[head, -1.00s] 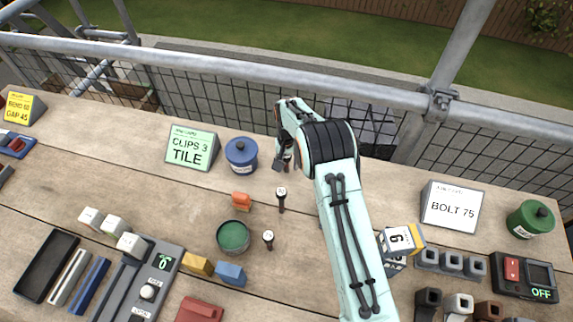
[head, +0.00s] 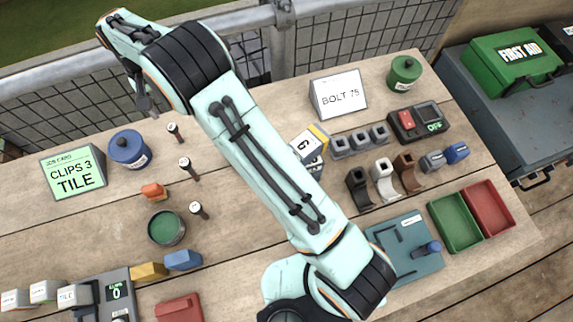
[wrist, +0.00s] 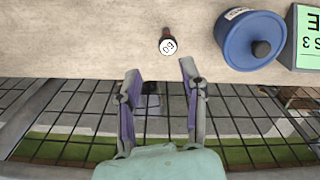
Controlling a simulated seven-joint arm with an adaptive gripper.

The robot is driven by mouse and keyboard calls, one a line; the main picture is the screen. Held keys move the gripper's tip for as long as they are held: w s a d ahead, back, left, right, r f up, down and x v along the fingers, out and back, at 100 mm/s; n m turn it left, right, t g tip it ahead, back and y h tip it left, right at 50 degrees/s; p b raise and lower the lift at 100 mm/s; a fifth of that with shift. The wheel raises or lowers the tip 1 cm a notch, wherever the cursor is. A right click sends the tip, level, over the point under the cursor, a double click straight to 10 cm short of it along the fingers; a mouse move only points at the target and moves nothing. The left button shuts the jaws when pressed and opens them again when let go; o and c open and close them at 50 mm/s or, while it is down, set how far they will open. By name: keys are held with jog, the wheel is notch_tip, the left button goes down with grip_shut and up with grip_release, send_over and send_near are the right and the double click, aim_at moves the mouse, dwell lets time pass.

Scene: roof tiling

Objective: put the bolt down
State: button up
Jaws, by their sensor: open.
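Three dark bolts with white round heads are on the wooden table: a far one (head: 174,128) by the blue pot, a middle one (head: 185,163) and a near one (head: 196,207). My gripper (head: 145,103) is at the far table edge, beyond the far bolt. In the wrist view my gripper (wrist: 160,76) is open, with nothing between its fingers. A bolt (wrist: 167,45) stands just ahead of the fingertips, apart from them; its head is marked with what looks like 60.
The blue pot (head: 129,147) and the CLIPS 3 TILE card (head: 73,172) stand left of the bolts. An orange block (head: 153,191) and a green open tin (head: 166,228) are nearer. The BOLT 75 sign (head: 338,95) is right. A mesh railing (head: 340,40) borders the far edge.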

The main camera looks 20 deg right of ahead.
jog(key=s+d+r+m, duration=0.1)
jog(key=s+d+r, duration=1.1)
jog(key=d, duration=0.2)
jog(key=s+d, duration=0.3)
jog(key=s, duration=0.6)
jog(key=s+d+f+m, duration=0.1)
jog(key=s+d, duration=0.2)
jog(key=s, duration=0.7)
jog(key=shift+d+y, duration=0.2)
jog(key=shift+y, duration=0.2)
